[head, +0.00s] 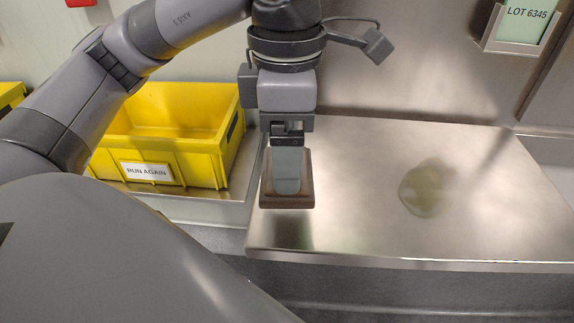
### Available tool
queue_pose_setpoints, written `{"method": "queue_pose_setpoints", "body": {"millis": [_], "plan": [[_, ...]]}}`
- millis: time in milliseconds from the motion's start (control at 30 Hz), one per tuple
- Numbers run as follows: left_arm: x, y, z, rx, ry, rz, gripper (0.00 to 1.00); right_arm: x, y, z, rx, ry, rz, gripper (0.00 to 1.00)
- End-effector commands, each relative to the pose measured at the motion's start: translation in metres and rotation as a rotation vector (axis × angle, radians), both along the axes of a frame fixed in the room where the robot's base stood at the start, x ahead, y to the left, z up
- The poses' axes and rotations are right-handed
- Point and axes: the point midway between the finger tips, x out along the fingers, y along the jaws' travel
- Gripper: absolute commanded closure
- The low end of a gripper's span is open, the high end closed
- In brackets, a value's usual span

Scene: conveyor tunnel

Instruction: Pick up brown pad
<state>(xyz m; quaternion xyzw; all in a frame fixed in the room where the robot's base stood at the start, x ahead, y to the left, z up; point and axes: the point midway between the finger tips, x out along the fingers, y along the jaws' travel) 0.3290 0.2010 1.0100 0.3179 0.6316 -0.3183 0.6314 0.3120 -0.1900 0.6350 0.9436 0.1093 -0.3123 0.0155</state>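The brown pad (307,190) is a small brown block at the left end of the steel table, in the middle of the head view. My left gripper (287,190) points straight down over it, its fingertips overlapping the pad and hiding its middle. I see the fingers from one side, so neither their spacing nor a grip on the pad can be made out. I cannot tell whether the pad rests on the steel or is slightly raised. My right gripper is not in view.
A yellow bin (190,165) labelled "RUN AGAIN" stands left of the gripper. The steel table (350,215) is mostly clear to the right, with a blurred yellow-green patch (425,188). A holder with a green "LOT 6345" card (525,18) is on the back wall.

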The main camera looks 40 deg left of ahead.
Motion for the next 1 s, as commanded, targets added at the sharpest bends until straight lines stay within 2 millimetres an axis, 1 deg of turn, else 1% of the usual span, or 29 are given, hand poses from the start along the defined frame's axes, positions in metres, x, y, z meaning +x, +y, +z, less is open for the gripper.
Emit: {"method": "queue_pose_setpoints", "body": {"millis": [33,200,400,500,700,833,1000], "plan": [[0.001,0.0,0.019,0.0,-0.008,0.002,0.52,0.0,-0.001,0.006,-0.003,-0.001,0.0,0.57],[0.001,0.0,0.061,0.0,-0.007,0.001,0.52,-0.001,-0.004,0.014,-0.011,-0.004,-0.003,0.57],[0.0,0.0,0.104,0.0,-0.005,0.002,0.52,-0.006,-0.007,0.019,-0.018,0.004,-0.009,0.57],[0.0,0.0,0.12,-0.001,-0.004,0.001,0.52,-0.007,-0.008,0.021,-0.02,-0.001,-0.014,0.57],[0.0,0.0,0.139,0.0,-0.001,0.0,0.52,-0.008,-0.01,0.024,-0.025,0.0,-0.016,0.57],[0.0,0.0,0.144,0.001,-0.001,-0.001,0.52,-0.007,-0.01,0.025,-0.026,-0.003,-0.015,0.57],[0.0,0.0,0.144,0.0,0.0,-0.001,0.52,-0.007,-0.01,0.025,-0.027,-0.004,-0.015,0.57]]}}
